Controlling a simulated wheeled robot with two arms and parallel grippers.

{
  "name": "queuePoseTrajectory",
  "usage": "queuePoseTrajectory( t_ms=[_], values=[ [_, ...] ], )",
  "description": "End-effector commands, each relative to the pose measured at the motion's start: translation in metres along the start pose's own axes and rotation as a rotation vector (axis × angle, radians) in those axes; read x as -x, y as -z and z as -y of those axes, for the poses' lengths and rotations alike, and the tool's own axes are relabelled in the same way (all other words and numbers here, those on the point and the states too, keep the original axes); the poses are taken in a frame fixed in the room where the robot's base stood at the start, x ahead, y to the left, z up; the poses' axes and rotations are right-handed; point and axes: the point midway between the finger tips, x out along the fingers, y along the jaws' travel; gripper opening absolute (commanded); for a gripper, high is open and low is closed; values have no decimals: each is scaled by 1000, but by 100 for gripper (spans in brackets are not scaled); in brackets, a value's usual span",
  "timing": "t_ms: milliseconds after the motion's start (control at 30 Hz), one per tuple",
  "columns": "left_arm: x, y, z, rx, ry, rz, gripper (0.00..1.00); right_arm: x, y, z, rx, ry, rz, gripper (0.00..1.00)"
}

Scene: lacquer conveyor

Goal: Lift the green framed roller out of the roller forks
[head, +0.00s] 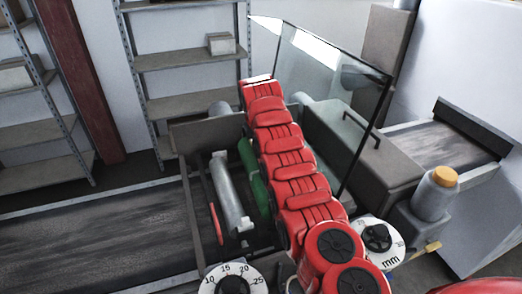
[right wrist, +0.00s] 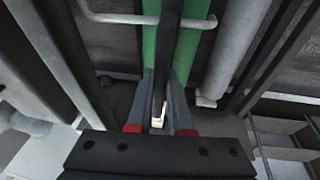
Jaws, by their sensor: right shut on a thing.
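The green framed roller (head: 254,181) shows in the head view as a green strip, mostly hidden behind my red right arm. In the right wrist view its green surface (right wrist: 188,52) lies beyond a dark bar that runs between the fingers of my right gripper (right wrist: 162,88). The gripper is shut on this dark bar, which looks like part of the roller's frame. I cannot clearly make out the roller forks or whether the roller is seated in them. My left gripper is not in view.
A glass guard (head: 318,88) stands behind my arm. Dials (head: 234,281) are at the front. A dark conveyor belt (head: 95,238) runs left; shelves (head: 185,60) stand behind.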

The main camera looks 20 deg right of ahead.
Motion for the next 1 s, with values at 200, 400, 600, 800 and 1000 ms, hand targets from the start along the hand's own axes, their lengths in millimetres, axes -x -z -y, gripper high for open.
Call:
queuePoseTrajectory(
  t_ms=[200,400,600,800,1000],
  values=[
    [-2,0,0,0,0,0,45,12,5,-2,-1,-1,-8,0],
    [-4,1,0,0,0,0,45,18,6,-3,-1,-1,-8,0],
    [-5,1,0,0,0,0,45,23,7,-4,-1,-1,-7,0],
    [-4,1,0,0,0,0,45,23,7,-4,-1,0,-6,0],
    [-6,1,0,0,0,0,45,26,8,-4,0,0,-6,0]
  ],
)
